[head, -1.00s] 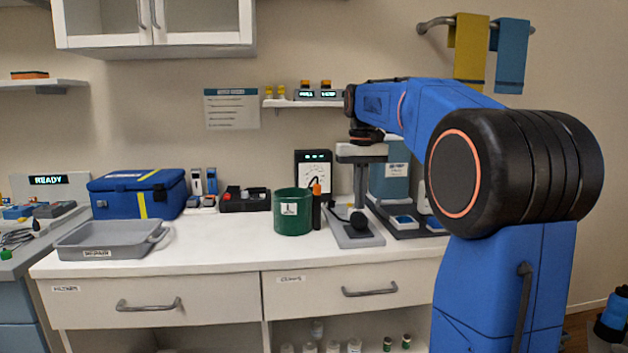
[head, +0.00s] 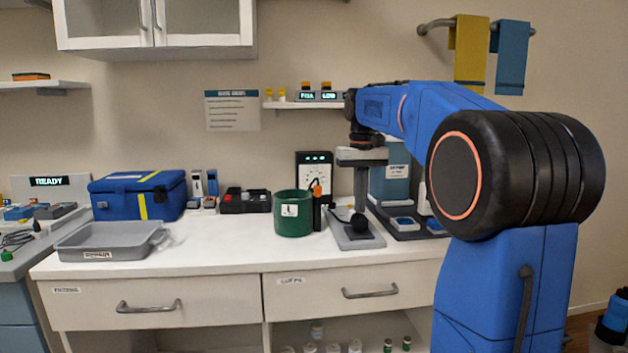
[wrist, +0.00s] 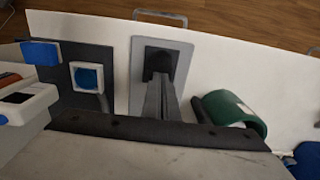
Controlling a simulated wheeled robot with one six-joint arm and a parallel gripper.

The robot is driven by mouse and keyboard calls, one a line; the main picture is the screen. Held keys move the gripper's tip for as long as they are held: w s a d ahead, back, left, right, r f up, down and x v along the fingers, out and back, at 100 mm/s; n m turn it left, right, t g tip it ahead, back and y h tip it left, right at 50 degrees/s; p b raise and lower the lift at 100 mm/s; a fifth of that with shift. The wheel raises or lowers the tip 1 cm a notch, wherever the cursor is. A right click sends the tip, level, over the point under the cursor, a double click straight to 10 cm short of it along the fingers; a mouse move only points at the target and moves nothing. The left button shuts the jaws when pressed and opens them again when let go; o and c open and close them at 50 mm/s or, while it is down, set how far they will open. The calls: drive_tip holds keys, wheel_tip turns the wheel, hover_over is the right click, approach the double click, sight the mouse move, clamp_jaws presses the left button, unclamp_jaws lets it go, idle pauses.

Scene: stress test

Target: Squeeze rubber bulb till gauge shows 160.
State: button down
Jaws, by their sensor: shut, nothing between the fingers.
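The pressure gauge (head: 314,172) is a black panel with a white dial and small green lights, standing upright at the back of the counter. Its reading is too small to make out, and its lower part is partly covered. The black rubber bulb (head: 358,221) sits on a grey base plate (head: 348,236). My gripper (head: 359,203) points down over this plate, its fingers shut with nothing between them. In the wrist view the closed fingers (wrist: 163,84) reach to a dark patch on the plate (wrist: 180,52); whether they touch the bulb I cannot tell.
A green cup (head: 292,222) and a black orange-topped item (head: 317,208) stand left of the plate. A dark tray (head: 412,232) with blue-topped pieces lies to the right. A grey tray (head: 75,242) and a blue bag (head: 110,200) are farther left.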

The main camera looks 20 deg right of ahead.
drive_tip(key=shift+f, duration=1)
drive_tip(key=shift+r, duration=1.15)
idle(0.6)
idle(0.5)
idle(1.2)
idle(0.4)
idle(1.2)
